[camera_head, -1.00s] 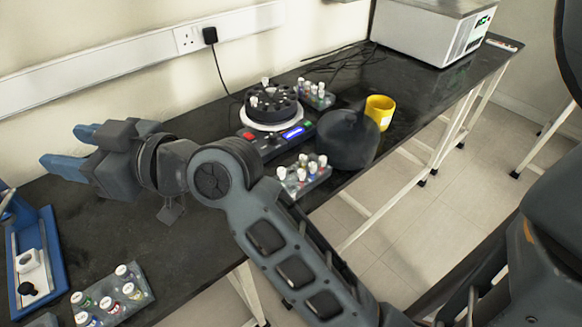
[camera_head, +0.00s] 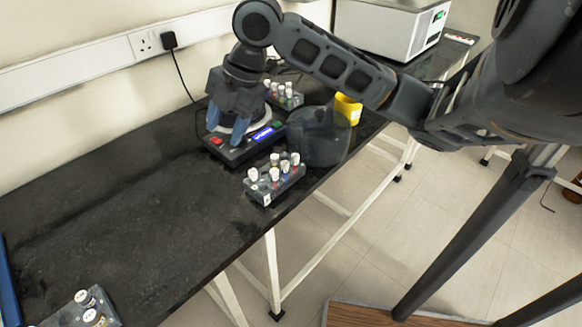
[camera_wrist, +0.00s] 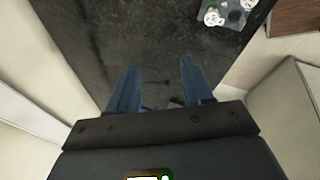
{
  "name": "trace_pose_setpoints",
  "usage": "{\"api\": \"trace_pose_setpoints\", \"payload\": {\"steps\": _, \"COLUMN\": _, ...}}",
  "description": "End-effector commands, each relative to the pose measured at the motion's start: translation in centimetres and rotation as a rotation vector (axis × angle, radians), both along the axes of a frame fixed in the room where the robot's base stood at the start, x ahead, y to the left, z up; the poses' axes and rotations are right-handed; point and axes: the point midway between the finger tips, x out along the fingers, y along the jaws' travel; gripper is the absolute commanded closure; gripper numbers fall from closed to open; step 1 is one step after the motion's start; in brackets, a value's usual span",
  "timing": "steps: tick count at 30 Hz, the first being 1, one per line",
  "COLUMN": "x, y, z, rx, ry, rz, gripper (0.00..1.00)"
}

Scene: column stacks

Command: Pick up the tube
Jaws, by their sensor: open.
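Several white-capped tubes stand in clear racks, and I cannot tell which one the task means. One rack (camera_head: 268,197) with tubes (camera_head: 275,174) is at the bench's front edge. Another group of tubes (camera_head: 284,90) stands behind the centrifuge. More tubes (camera_head: 90,307) are at the bottom left. A capped tube (camera_wrist: 212,16) shows at the top right there.
A dark see-through lid (camera_head: 322,140) stands beside the centrifuge, with a yellow cup (camera_head: 349,108) behind it. A white instrument (camera_head: 390,28) is at the far end. The middle left of the bench (camera_head: 120,200) is clear.

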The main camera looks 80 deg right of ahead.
Motion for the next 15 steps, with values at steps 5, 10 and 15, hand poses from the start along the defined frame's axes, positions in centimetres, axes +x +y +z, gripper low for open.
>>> {"api": "trace_pose_setpoints", "payload": {"steps": 5, "x": -8.2, "y": -5.0, "z": -2.3, "rx": -0.083, "ry": 0.255, "rz": 0.015, "gripper": 0.5}}
{"api": "trace_pose_setpoints", "payload": {"steps": 10, "x": -11.9, "y": -6.6, "z": -2.8, "rx": -0.099, "ry": 0.366, "rz": 0.024, "gripper": 0.5}}
{"api": "trace_pose_setpoints", "payload": {"steps": 15, "x": -12.4, "y": -6.7, "z": -4.1, "rx": -0.098, "ry": 0.379, "rz": 0.025, "gripper": 0.5}}
